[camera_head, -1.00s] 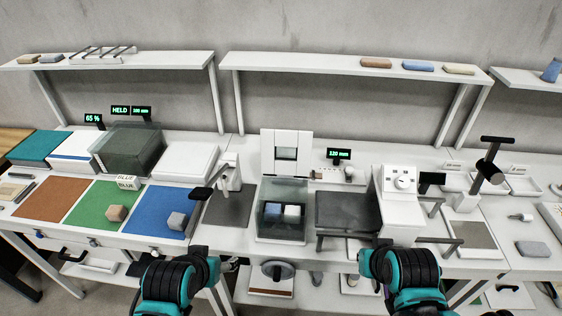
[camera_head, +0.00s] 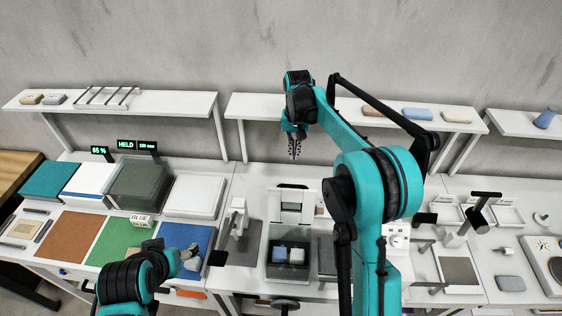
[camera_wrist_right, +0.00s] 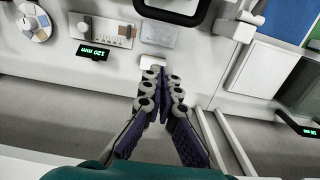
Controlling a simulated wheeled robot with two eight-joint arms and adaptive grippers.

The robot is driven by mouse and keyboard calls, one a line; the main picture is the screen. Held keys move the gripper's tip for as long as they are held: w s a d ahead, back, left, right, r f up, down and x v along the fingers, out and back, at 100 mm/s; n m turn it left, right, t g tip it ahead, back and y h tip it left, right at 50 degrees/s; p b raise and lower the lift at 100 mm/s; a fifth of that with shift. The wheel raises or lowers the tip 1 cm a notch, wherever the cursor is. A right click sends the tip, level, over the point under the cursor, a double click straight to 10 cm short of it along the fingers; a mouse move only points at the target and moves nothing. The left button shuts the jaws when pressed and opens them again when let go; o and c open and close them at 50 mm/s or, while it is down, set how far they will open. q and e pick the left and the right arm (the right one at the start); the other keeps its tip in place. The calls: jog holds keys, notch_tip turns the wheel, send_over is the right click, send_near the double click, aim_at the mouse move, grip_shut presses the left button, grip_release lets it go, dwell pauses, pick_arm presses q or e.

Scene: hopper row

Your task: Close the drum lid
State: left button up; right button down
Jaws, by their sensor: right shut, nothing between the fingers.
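A clear box with dark edges (camera_head: 273,272), which I take to be the drum, stands on the bench in the middle of the head view. Two cubes, one bluish and one white, lie inside it. A white upright panel with a window (camera_head: 276,205) stands at its back; it looks like the raised lid. My right gripper (camera_head: 294,155) is high above and behind the panel, pointing down, shut and empty. Its closed fingers also show in the right wrist view (camera_wrist_right: 163,85), apart from a dark handle-like bar (camera_wrist_right: 170,17).
My right arm covers much of the bench right of the box. A shelf (camera_head: 255,103) runs behind the right gripper. Left are a smoky clear bin (camera_head: 138,185), a white block (camera_head: 195,196) and coloured mats (camera_head: 72,237). A 120 mm display (camera_wrist_right: 93,52) shows in the wrist view.

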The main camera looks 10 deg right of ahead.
aim_at(292, 201)
jog(key=s+a+f+p, duration=0.1)
jog(key=s+f, duration=0.3)
jog(key=f, duration=0.4)
jog(key=shift+a+f, duration=0.15)
jog(key=shift+f, duration=0.1)
jog(key=shift+w, duration=0.1)
